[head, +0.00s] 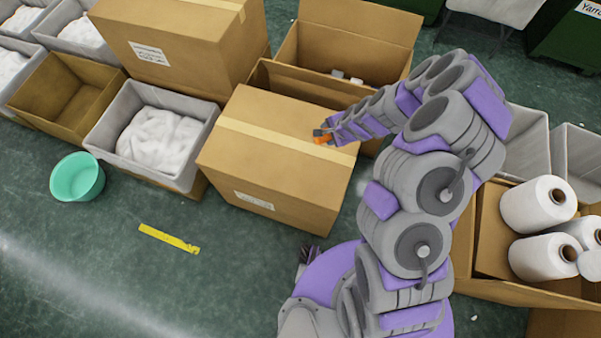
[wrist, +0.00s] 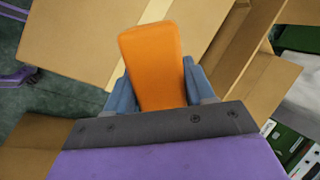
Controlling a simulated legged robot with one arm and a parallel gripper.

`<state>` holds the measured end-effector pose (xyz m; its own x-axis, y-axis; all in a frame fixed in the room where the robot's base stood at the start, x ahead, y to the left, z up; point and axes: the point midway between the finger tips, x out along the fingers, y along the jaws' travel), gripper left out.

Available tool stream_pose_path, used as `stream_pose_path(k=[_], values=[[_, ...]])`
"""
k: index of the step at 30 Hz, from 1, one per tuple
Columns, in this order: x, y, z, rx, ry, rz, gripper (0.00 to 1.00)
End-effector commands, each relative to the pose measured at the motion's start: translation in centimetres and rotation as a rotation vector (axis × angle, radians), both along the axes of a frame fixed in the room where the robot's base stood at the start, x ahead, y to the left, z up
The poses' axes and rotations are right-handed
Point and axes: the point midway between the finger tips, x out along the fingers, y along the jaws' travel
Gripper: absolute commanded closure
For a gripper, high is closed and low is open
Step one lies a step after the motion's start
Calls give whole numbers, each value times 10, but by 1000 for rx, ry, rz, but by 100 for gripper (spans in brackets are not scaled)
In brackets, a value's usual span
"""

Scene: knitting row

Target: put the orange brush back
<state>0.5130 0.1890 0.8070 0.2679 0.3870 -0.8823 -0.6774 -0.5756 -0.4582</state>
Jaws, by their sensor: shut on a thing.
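My gripper (head: 320,132) is shut on the orange brush (head: 323,139), above or at the top of a closed cardboard box. In the wrist view the orange brush (wrist: 154,62) stands between the two blue-grey fingers of my gripper (wrist: 155,85). Only its flat orange body shows; I see no bristles. In the head view I cannot tell whether the brush touches the closed cardboard box (head: 225,160). The brush's own place cannot be made out in these frames.
An open cardboard box (head: 300,50) stands behind the closed one. A grey bin (head: 105,125) holds white material at the left. A teal bowl (head: 77,180) and a yellow strip (head: 168,238) lie on open floor. White yarn cones (head: 537,204) fill a box at the right.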

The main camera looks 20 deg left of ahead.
Motion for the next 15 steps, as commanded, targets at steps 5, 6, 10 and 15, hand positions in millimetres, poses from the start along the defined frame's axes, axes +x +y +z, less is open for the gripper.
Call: stream_pose_path(k=[5,6,10,15], values=[[-81,1,-66,-155,161,178,80],[-100,-1,-77,-188,188,216,80],[-153,-9,-106,-278,253,307,80],[-196,-16,-126,-352,290,373,80]])
